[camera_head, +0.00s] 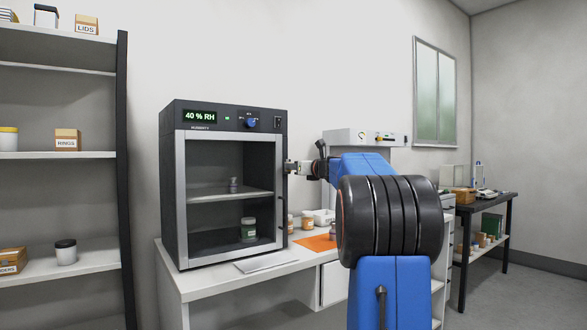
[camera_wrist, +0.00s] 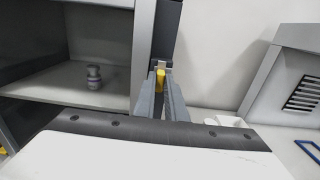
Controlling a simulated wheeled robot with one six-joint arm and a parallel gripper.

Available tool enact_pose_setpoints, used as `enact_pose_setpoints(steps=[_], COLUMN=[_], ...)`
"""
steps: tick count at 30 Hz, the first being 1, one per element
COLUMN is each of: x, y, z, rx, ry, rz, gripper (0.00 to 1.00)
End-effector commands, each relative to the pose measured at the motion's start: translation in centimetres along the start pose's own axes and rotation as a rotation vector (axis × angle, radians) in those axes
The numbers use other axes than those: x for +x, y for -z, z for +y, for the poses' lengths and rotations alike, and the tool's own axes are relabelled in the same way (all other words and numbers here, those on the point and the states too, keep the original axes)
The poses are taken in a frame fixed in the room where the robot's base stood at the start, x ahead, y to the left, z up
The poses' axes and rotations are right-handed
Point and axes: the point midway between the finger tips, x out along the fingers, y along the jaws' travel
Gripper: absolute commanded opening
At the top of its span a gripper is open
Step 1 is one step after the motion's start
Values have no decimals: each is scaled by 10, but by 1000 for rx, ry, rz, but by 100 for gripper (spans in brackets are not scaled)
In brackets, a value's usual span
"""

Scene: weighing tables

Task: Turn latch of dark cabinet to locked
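The dark cabinet (camera_head: 268,118) stands on a white table, with its silver-framed glass door (camera_head: 181,215) closed. Its display reads 40 % RH. In the wrist view, the yellow latch (camera_wrist: 160,79) sits at the cabinet's right front edge, on a small metal mount. My gripper (camera_wrist: 161,84) has one fingertip on each side of the latch, close against it, and looks shut on it. In the head view, my gripper (camera_head: 292,167) meets the door's right edge from the right. The latch is hidden there.
A small metal weight (camera_wrist: 94,77) stands on the shelf inside the cabinet, and a jar (camera_head: 248,229) stands below. Jars and an orange mat (camera_head: 315,243) lie right of the cabinet near my arm. A grey device (camera_head: 345,139) stands behind. A shelf rack (camera_head: 124,180) is at left.

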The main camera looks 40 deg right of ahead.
Motion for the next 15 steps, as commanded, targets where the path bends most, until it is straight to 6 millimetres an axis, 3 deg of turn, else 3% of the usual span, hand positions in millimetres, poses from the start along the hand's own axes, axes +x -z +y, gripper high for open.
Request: enact_pose_setpoints(steps=[8,15], x=[0,0], y=[0,0], z=[0,1], rx=[-42,-184], ry=[0,0], rz=[0,0], gripper=[0,0])
